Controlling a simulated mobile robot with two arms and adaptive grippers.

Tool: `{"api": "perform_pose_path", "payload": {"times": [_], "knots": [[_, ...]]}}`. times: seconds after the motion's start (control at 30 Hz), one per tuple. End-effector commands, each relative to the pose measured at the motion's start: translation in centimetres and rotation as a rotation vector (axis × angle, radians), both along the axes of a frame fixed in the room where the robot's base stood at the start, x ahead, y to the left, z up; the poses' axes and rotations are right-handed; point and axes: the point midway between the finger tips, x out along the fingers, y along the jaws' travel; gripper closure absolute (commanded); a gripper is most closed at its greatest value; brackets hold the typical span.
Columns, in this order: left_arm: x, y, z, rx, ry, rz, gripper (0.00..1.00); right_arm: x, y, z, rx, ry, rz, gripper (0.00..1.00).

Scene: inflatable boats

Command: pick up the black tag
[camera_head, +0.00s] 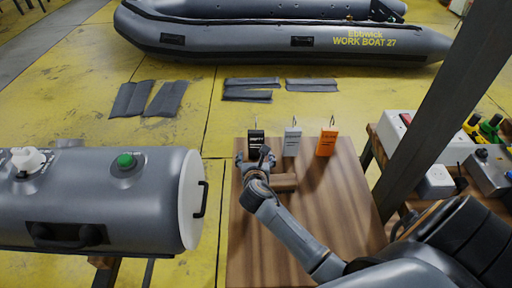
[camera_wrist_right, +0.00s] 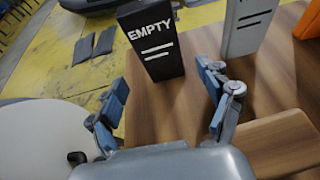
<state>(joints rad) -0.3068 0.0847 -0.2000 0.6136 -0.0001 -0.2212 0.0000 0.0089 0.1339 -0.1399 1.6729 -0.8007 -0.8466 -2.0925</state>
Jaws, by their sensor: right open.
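The black tag (camera_head: 255,137) stands upright at the far left edge of the wooden table (camera_head: 342,212), with a thin loop on top. In the right wrist view the black tag (camera_wrist_right: 158,58) reads "EMPTY" with white lines under it. My right gripper (camera_head: 255,158) is open just on the near side of the tag. In the right wrist view its fingers (camera_wrist_right: 163,88) are spread wide with the tag's lower part ahead between them, and nothing is held. My left gripper is not in view.
A grey tag (camera_head: 292,142) and an orange tag (camera_head: 327,144) stand right of the black one. A wooden piece (camera_head: 284,183) lies beside my gripper. A grey cylinder (camera_head: 90,205) is at left. A dark post (camera_head: 440,110) rises at right.

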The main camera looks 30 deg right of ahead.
Motion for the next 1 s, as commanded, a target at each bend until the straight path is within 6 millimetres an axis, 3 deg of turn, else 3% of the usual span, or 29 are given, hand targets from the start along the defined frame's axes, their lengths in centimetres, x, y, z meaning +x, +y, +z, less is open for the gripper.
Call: {"api": "perform_pose_path", "payload": {"times": [0.4, 0.77, 1.0], "knots": [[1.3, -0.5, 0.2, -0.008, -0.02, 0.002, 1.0, 3.4, -2.4, -2.0, -0.001, -0.001, -0.001, 0.21], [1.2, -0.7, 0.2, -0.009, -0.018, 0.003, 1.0, 4.0, -2.8, -2.3, 0.001, 0.0, 0.0, 0.21], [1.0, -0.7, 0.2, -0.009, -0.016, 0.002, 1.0, 4.0, -2.8, -2.3, 0.0, 0.0, 0.0, 0.7]]}}
